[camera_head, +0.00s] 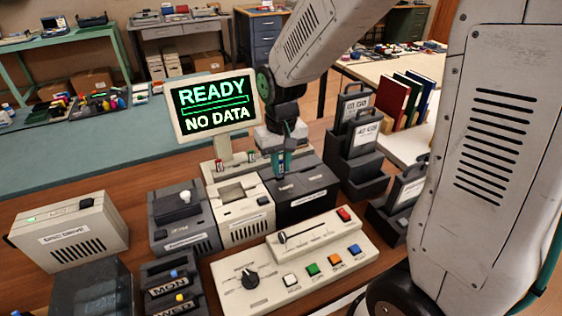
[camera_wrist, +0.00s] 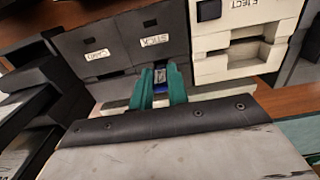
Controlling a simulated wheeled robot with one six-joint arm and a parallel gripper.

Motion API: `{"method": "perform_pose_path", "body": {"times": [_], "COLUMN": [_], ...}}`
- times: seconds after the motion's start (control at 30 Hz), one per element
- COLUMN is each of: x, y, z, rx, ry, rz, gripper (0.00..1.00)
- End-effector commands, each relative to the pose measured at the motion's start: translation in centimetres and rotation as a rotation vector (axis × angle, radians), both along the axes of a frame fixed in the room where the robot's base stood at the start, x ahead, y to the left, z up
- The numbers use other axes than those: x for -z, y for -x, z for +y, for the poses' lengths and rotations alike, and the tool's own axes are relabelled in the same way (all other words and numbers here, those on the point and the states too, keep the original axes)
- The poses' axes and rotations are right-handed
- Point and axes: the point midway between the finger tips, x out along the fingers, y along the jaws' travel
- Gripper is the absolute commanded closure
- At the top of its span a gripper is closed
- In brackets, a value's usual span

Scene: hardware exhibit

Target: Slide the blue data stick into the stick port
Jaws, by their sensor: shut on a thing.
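My gripper (camera_head: 283,163) is low over the back of a dark two-part unit (camera_head: 308,203), behind the control panel. In the wrist view its teal fingers (camera_wrist: 160,84) are shut on the blue data stick (camera_wrist: 159,74), of which only a small blue part shows between the fingertips. The dark unit's section labelled STICK (camera_wrist: 153,42) lies just beyond the fingertips, with a small dark slot (camera_wrist: 150,22) above the label. The stick looks outside that slot. Its far end is not clear. A monitor (camera_head: 214,106) reads READY, NO DATA.
A beige unit with an EJECT label (camera_wrist: 245,42) stands beside the dark unit. A control panel (camera_head: 250,275) with a slider and coloured buttons is in front. Black holders with labelled cartridges (camera_head: 362,135) stand to the right. A disc drive box (camera_head: 70,235) is at left.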

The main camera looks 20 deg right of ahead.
Motion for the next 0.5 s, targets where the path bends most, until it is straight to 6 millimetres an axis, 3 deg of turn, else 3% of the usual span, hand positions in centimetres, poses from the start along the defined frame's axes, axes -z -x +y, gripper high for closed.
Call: {"method": "perform_pose_path", "body": {"times": [0.5], "x": [2.2], "y": [0.0], "z": [0.0], "rx": [0.000], "ry": [0.000], "rz": [0.001], "gripper": [1.00]}}
